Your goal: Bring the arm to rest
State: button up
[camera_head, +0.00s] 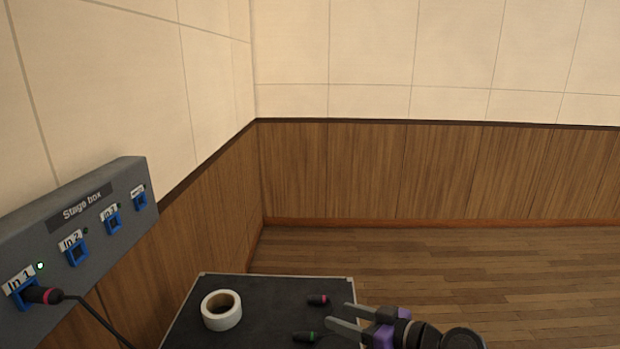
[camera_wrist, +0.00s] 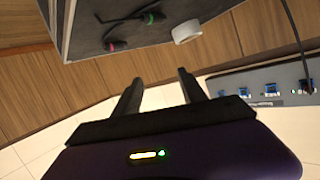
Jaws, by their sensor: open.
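My gripper (camera_head: 337,328) is at the bottom of the head view, at the right edge of the black-topped case. Its two grey fingers are apart with nothing between them. In the wrist view the fingers (camera_wrist: 160,92) also stand apart and empty. The arm behind the gripper runs off toward the lower right of the head view. Whether the arm is moving cannot be told from these frames.
A stage box (camera_head: 95,222) is on the left wall, with a red-ringed plug (camera_head: 42,295) at In 1. The case (camera_head: 263,283) bears white tape (camera_head: 221,311), a pink-ringed connector (camera_head: 318,300) and a green-ringed connector (camera_head: 305,337). Open wooden floor (camera_head: 480,270) lies right.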

jog(key=f+m+t+h, duration=0.1)
jog(key=s+d+f+m, duration=0.1)
jog(key=d+f+m+t+h, duration=0.1)
jog(key=shift+s+d+f+t+h+b, duration=0.2)
jog(key=shift+s+f+t+h+b, duration=0.1)
jog(key=shift+f+b, duration=0.05)
jog(key=s+d+f+m+t+h+b, duration=0.1)
jog(key=s+d+f+m+t+h, duration=0.15)
jog(key=s, duration=0.35)
jog(key=s+d+f+m+t+h+b, duration=0.1)
jog(key=s+d+f+m+t+h, duration=0.2)
jog(key=s, duration=0.4)
jog(key=s+d+g+h+b, duration=0.1)
jog(key=s+d+h+b, duration=0.15)
jog(key=s, duration=1.45)
jog(key=s+d+g+h+b, duration=0.15)
jog(key=s+b, duration=0.25)
jog(key=s, duration=1.4)
notch_tip(320, 180, up, 13)
jog(key=p, duration=1.3)
jog(key=shift+w+d+y, duration=0.2)
jog(key=shift+y, duration=0.25)
jog(key=shift+r, duration=0.1)
